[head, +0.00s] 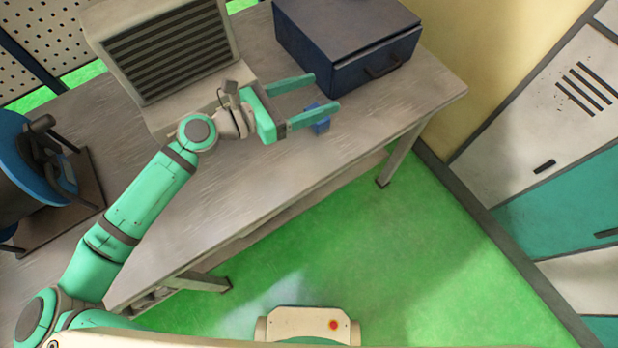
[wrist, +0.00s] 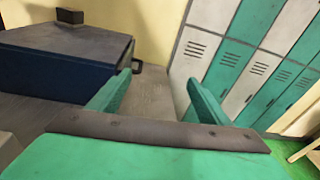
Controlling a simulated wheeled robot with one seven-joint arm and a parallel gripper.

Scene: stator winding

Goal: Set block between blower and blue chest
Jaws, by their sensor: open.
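The blue block (head: 318,117) sits on the grey workbench (head: 375,128) in the head view, partly behind the lower finger of my gripper (head: 318,92). My gripper is open and its fingers point right. The block is beside the lower finger; I cannot tell whether they touch. The blower (head: 165,55), a beige box with a dark slatted grille, stands left of my gripper. The blue chest (head: 345,45) stands at the back right of the bench. In the wrist view the blue chest (wrist: 65,70) is left of my open gripper (wrist: 158,85), and no block shows there.
A blue-and-black drum machine (head: 35,175) stands at the bench's left end. The bench's right end beyond my fingers is clear. Lockers (head: 560,110) line the wall at right, past the green floor (head: 400,250). A pegboard (head: 45,40) is behind at left.

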